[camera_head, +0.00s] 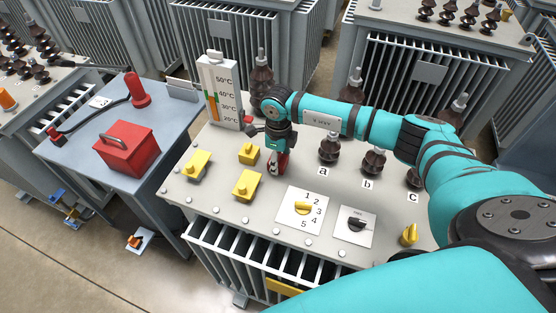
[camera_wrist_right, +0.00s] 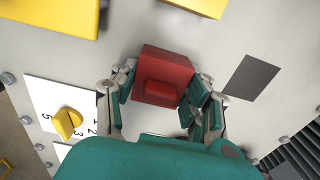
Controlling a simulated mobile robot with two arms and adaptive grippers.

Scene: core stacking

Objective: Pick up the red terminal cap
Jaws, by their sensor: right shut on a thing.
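The red terminal cap (camera_wrist_right: 165,72) is a boxy red block with a raised red bar on its near side. In the wrist view my right gripper (camera_wrist_right: 163,90) has its fingers on both sides of it, shut on it. In the head view the right gripper (camera_head: 278,150) points down over the transformer top (camera_head: 225,215), and a bit of the red cap (camera_head: 283,161) shows at its fingertips. Whether the cap touches the top or is raised cannot be told. My left gripper is not in view.
Three yellow caps (camera_head: 247,185) are close by on the left. A numbered dial (camera_head: 303,208) and a black switch (camera_head: 356,224) sit in front. A thermometer panel (camera_head: 219,95) and dark insulators (camera_head: 330,148) stand behind. A side table holds a red box (camera_head: 127,150).

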